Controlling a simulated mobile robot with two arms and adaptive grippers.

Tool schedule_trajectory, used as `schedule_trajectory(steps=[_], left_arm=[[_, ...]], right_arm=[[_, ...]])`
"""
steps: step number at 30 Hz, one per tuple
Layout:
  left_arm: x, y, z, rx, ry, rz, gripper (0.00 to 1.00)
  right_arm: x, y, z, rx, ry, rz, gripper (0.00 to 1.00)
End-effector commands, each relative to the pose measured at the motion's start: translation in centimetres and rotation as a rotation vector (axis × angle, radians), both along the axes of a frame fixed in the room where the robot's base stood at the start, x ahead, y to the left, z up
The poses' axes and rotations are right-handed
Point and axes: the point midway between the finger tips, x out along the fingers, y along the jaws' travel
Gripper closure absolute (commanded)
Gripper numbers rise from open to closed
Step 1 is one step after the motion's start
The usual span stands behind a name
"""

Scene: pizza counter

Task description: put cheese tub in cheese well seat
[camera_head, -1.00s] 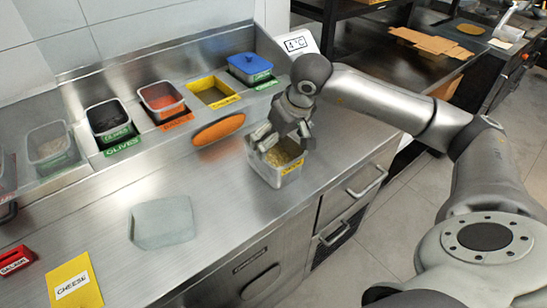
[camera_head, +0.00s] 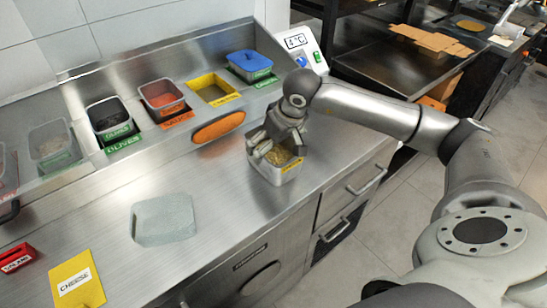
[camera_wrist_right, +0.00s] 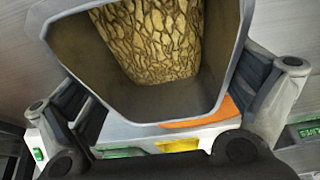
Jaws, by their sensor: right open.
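The cheese tub (camera_head: 266,173), a grey open container with yellowish shredded filling and a yellow label, stands upright on the steel counter's right part. The cheese well seat (camera_head: 226,100) is an empty yellow-rimmed opening in the back row, between the red sauce tub and the blue-lidded tub. My right gripper (camera_head: 272,148) is open and low at the cheese tub, covering part of its top. In the right wrist view, the tub (camera_wrist_right: 90,60) lies between the two spread fingers; I cannot tell if they touch it. My left gripper is not in view.
The back row holds a sauce tub (camera_head: 162,99), an olives tub (camera_head: 111,118) and a blue-lidded tub (camera_head: 248,64). An orange oval (camera_head: 218,127) is on the counter's sloped front. A pale flat block (camera_head: 164,220) and a yellow cheese card (camera_head: 76,284) lie front left.

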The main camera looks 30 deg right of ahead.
Motion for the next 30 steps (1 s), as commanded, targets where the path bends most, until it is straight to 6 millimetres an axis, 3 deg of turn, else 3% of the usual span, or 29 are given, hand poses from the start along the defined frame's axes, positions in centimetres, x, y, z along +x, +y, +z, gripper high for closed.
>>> schedule_trajectory(steps=[17,30], left_arm=[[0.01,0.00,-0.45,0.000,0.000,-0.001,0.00],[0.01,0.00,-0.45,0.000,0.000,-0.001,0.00]], right_arm=[[-0.01,-0.01,-0.24,0.000,0.000,0.000,0.01],[0.00,-0.01,-0.24,0.000,0.000,0.000,0.58]])
